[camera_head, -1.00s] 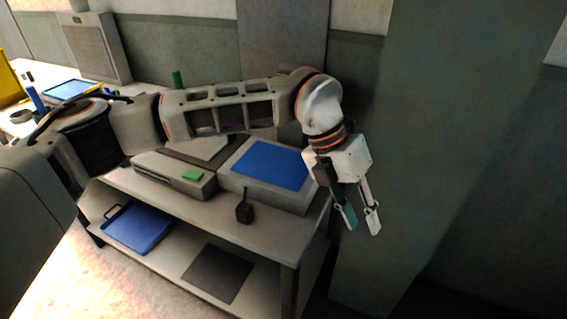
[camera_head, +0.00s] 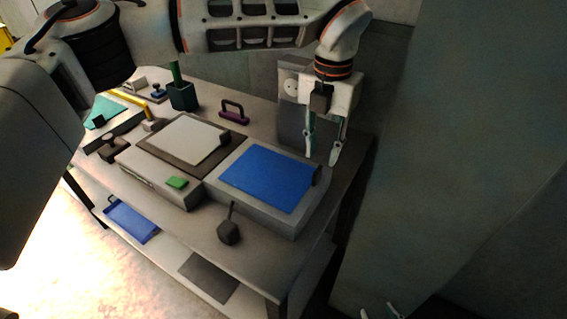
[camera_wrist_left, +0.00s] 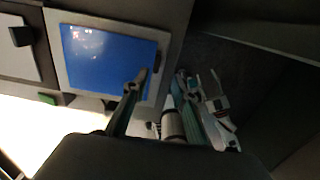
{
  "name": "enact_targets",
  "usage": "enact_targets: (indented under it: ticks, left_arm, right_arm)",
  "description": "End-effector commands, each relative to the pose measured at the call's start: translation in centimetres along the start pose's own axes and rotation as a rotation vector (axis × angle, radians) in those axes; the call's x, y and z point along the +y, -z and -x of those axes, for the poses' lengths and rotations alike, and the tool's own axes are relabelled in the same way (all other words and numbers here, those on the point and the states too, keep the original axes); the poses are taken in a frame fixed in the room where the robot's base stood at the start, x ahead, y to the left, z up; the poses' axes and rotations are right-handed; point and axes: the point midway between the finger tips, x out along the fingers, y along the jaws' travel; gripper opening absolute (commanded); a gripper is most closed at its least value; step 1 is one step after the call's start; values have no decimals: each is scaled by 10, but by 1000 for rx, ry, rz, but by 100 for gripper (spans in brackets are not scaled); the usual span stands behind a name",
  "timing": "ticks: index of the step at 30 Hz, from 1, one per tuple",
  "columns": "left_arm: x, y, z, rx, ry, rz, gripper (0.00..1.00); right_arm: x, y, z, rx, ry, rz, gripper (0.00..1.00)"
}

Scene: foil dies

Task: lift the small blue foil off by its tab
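The blue foil (camera_head: 265,178) lies flat on a light grey block (camera_head: 270,214) at the right of the bench; the wrist view also shows it (camera_wrist_left: 105,58). A small dark piece (camera_head: 316,176), possibly its tab, stands at the foil's right edge. My left gripper (camera_head: 322,157) is open and empty, pointing down above the block's right end, its fingers apart. In the wrist view, its left finger overlaps the foil's right edge; I cannot tell whether it touches. Only the tips of my right gripper (camera_head: 379,311) show at the bottom edge, apart.
A second block with a white sheet (camera_head: 186,139) and a green pad (camera_head: 177,182) stands left of the foil. A dark knobbed piece (camera_head: 229,232) lies in front. A purple handle (camera_head: 234,112) and green holder (camera_head: 183,96) are behind. A large pillar (camera_head: 460,150) rises at right.

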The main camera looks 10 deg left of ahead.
Motion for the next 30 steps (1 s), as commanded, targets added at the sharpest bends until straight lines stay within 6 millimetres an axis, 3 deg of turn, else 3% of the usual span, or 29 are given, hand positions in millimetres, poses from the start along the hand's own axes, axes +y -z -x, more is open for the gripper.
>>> enact_targets:
  ticks: [20, 29, 30]
  left_arm:
    - [7, -2, -73, 2, 2, -1, 27]
    - [7, -2, -77, 0, 1, -1, 27]
    - [7, -2, -77, 0, 1, -1, 17]
  right_arm:
    - [-4, 2, 6, -7, 5, -5, 40]
    - [-3, 3, 5, -4, 3, -4, 40]
    - [-3, 3, 5, -4, 3, -4, 40]
